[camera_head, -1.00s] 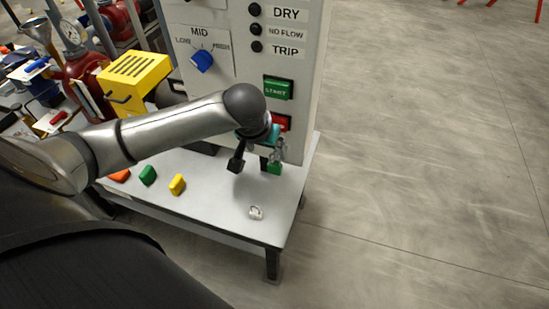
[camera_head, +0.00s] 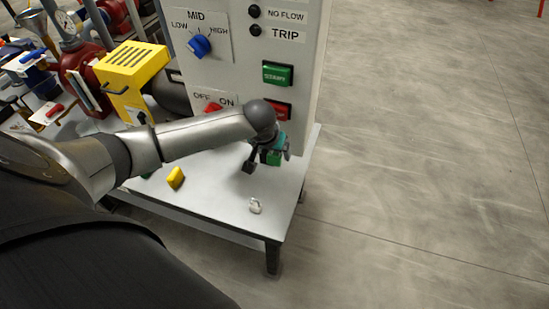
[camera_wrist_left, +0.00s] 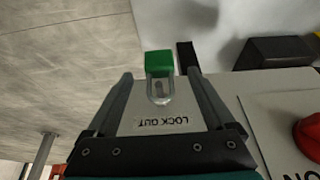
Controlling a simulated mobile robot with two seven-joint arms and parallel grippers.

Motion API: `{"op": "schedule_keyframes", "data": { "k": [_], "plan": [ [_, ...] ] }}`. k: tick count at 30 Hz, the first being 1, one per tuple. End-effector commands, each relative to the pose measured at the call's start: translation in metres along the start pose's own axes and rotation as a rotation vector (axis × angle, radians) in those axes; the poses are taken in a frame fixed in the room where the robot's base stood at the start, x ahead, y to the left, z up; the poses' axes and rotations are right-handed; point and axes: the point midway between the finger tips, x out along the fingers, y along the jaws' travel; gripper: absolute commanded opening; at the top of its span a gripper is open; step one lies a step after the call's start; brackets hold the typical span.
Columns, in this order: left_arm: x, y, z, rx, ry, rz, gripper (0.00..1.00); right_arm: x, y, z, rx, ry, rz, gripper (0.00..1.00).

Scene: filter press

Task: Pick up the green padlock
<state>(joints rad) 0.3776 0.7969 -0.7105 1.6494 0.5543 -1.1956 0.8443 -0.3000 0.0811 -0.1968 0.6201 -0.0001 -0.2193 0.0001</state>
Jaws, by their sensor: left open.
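The green padlock (camera_wrist_left: 158,64) has a green body and a clear or pale metal shackle. In the left wrist view it lies between the tips of my left gripper (camera_wrist_left: 160,78), with a gap on both sides. In the head view the padlock (camera_head: 273,158) shows partly behind my left gripper (camera_head: 268,160), low at the front of the grey control cabinet. The gripper is open, with its fingers either side of the padlock. The padlock's shackle points towards the LOCK OUT lettering. I cannot tell whether it hangs or stands. My right gripper is not in view.
The cabinet (camera_head: 235,75) carries a green button (camera_head: 277,73), a red button and knobs. A small white table (camera_head: 222,204) holds a yellow block (camera_head: 176,177) and a small pale padlock-like item (camera_head: 255,206). Open floor lies to the right.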

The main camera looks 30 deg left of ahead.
Motion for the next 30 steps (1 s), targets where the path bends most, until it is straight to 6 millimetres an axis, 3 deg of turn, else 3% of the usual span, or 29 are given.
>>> {"op": "schedule_keyframes", "data": {
  "k": [6,17,30],
  "plan": [
    [0.029,0.001,-0.001,-0.001,0.000,-0.001,0.88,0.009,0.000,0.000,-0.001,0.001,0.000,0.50],
    [0.034,0.001,-0.001,0.001,0.001,0.000,0.88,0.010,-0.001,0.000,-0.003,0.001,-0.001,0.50],
    [0.034,0.000,-0.001,0.000,0.001,0.000,0.38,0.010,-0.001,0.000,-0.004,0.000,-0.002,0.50]
  ]
}}
